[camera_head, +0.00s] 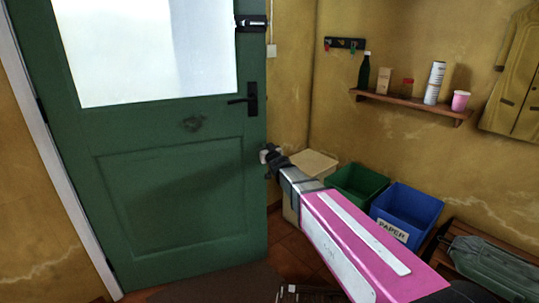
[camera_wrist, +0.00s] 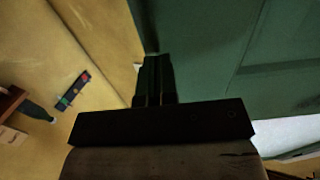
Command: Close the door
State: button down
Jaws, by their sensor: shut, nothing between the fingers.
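The green door (camera_head: 180,215) with a frosted pane (camera_head: 150,50) fills the left of the head view. It has a black lever handle (camera_head: 243,99) near its right edge, and a white frame runs along its left side. The door's right edge stands in front of the yellow wall, with no frame against it. My gripper (camera_head: 268,155) is shut and empty at that edge, below the handle; I cannot tell whether it touches. In the wrist view my gripper (camera_wrist: 154,75) points along the door's edge, with the green door panel (camera_wrist: 225,50) to its right.
A green bin (camera_head: 355,185), a blue paper bin (camera_head: 406,212) and a beige box (camera_head: 310,165) stand on the floor at right. A wall shelf (camera_head: 410,105) holds a bottle and cups. A bench (camera_head: 495,250) is at lower right. A brown mat (camera_head: 215,285) lies below the door.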

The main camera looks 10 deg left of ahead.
jog(key=shift+x, duration=0.8)
